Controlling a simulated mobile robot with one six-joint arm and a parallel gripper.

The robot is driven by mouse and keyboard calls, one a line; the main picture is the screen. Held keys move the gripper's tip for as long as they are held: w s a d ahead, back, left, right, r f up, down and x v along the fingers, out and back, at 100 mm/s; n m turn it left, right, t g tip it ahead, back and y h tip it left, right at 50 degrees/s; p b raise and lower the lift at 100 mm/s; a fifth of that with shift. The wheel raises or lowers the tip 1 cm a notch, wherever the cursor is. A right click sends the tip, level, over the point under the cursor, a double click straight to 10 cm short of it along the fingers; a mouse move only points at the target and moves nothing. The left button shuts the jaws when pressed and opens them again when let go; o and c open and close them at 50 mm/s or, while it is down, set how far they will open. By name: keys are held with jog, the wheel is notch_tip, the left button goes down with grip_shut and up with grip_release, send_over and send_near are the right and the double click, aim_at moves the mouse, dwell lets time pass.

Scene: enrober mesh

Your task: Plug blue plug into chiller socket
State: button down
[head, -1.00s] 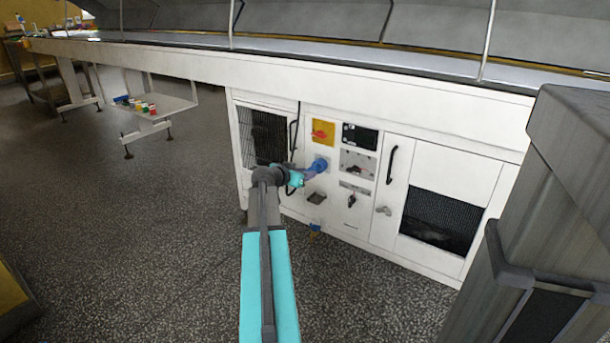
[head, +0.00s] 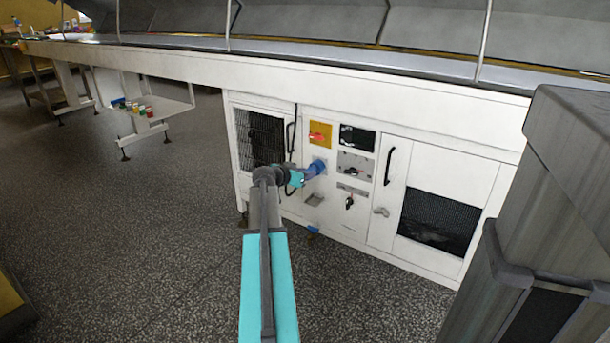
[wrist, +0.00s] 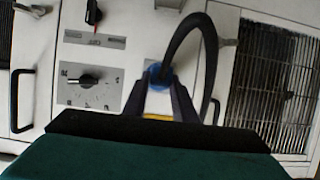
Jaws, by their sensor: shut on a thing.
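The blue plug (head: 313,170) is at the white chiller panel (head: 338,218), in front of the blue socket (head: 319,162). My gripper (head: 303,176) is shut on the plug from the left. In the wrist view, my gripper's dark fingers (wrist: 167,92) close around the plug, and only a bit of blue (wrist: 154,75) shows between them. A thick black cable (wrist: 187,27) arches up from there and down to the right. The fingers and plug hide the socket's face, so I cannot tell how deep the plug sits.
A yellow plate with a red switch (head: 318,136) is just above the socket. Dials (head: 353,165) and a black door handle (head: 389,166) are to the right; a vent grille (head: 259,138) is to the left. The speckled floor (head: 130,230) is open at left.

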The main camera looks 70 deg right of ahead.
jog(key=shift+d+r, duration=0.1)
jog(key=shift+d, duration=0.05)
jog(key=c, duration=1.4)
grip_release()
jog(key=shift+o, duration=0.2)
jog(key=p+v, duration=0.3)
jog(key=v, duration=1)
jog(key=shift+a+r, duration=0.15)
jog(key=shift+a, duration=0.2)
